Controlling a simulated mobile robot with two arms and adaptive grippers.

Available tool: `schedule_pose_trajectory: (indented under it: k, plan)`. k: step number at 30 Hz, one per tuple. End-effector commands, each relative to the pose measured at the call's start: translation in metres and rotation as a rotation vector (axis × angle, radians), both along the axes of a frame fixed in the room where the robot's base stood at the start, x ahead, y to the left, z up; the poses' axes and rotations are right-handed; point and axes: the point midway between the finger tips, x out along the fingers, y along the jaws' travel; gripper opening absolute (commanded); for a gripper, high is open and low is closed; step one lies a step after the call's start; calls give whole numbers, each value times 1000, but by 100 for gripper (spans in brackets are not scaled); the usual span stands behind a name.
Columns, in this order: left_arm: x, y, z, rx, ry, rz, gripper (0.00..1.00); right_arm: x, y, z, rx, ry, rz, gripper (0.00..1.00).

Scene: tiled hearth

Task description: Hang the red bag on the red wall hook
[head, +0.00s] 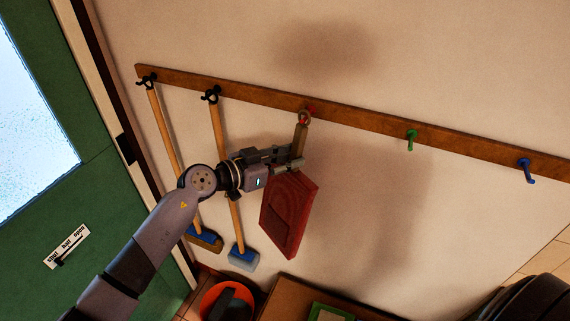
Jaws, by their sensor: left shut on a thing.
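My left gripper (297,160) comes in from the left and is shut on the handle, just above the red body. The red wall hook (311,108) is on the rail, mostly hidden by the ring. The ring overlaps the hook in the picture; I cannot tell whether it is around it or in front of it. My right gripper is not in view.
The wooden rail (365,126) also carries a green hook (411,140) and a blue hook (527,170), both empty. Two brooms hang from black hooks at the left, behind my arm. An orange bucket (207,301) and a brown box (283,290) stand below. A green door (30,195) is at the left.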

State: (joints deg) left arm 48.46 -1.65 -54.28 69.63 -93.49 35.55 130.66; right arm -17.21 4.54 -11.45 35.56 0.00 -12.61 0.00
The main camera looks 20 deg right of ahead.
Motion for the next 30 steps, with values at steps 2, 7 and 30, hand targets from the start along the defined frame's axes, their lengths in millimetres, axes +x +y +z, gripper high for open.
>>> schedule_pose_trajectory:
  k: [2, 7, 30]
  plan:
    - [4, -5, 1, -3, -1, 0, 0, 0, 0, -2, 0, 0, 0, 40]
    - [7, -9, -2, -1, 2, 0, 0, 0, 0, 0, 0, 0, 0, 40]
    - [8, -10, -7, -2, 0, -1, 29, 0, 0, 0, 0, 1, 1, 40]
